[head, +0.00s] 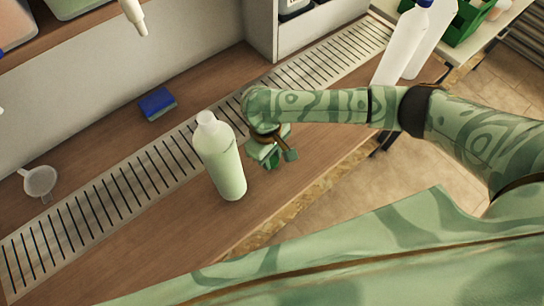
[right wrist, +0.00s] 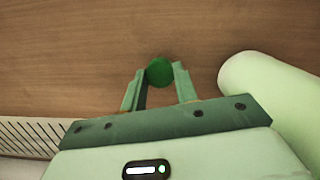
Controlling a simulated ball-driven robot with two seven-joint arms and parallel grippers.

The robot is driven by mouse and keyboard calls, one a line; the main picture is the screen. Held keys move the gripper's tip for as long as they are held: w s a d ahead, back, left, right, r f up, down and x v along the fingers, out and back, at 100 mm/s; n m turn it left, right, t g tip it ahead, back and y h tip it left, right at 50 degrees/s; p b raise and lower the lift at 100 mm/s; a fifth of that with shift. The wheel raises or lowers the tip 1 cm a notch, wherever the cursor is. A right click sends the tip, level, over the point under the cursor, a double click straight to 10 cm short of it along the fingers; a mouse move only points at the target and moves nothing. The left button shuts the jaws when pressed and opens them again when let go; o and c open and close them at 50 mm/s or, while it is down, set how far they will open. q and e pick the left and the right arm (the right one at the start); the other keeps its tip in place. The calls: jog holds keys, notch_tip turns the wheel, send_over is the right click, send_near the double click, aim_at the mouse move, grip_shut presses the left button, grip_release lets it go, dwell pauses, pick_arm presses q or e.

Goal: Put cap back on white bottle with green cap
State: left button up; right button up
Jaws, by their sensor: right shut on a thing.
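The white bottle (head: 222,160) stands upright and uncapped on the wooden counter, at the edge of the slotted drain strip. Its pale side also shows at the right of the right wrist view (right wrist: 272,95). My right gripper (head: 274,158) is just right of the bottle, low over the counter and apart from it. In the right wrist view its fingers are shut on the round green cap (right wrist: 160,71), held between the fingertips. In the head view the cap is hard to tell from the green fingers. My left gripper is not in view.
A blue sponge (head: 158,104) lies behind the drain strip (head: 150,179). A white funnel-like cup (head: 40,182) is at the far left. White bottles (head: 402,48) and a green crate (head: 466,22) stand at the upper right. The counter's front edge is close to my right gripper.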

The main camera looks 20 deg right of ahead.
pick_arm(q)
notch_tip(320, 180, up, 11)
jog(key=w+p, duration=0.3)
jog(key=p, duration=0.7)
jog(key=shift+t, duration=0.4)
pick_arm(e)
jog(key=s+a+r, duration=0.2)
jog(key=s+r, duration=0.9)
jog(key=s, duration=0.3)
jog(key=shift+r, duration=0.25)
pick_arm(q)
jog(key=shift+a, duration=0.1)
pick_arm(e)
jog(key=shift+w, duration=0.15)
